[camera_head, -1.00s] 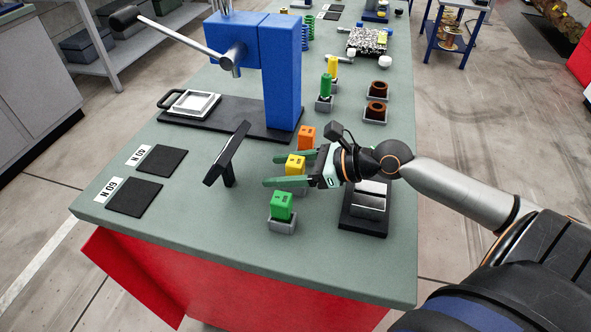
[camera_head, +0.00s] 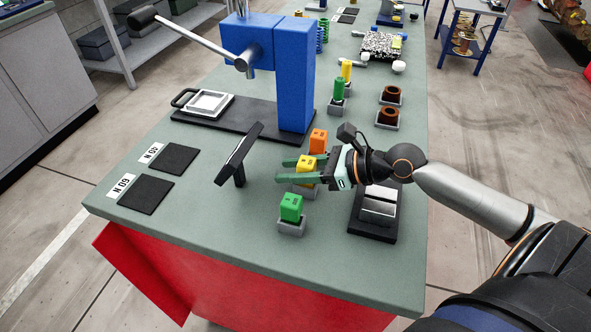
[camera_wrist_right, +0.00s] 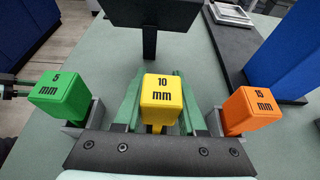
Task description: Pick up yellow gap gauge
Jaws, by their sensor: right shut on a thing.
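The yellow gap gauge (camera_head: 306,166) is a small block between the green and orange ones. In the right wrist view the yellow gauge (camera_wrist_right: 161,92) reads "10 mm" and sits between the two green fingers. My right gripper (camera_head: 296,170) is shut on it, its fingers on either side. The gauge is at its grey holder (camera_head: 303,191); I cannot tell whether it is lifted clear. The green gauge (camera_head: 291,207), marked "5 mm" in the wrist view, and the orange gauge (camera_head: 318,140), marked "15 mm", stand in grey holders on either side.
A black tilted panel on a stand (camera_head: 240,155) is just left of the fingertips. A blue press (camera_head: 294,90) stands behind it. A black fixture with a metal block (camera_head: 378,205) lies under my right wrist.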

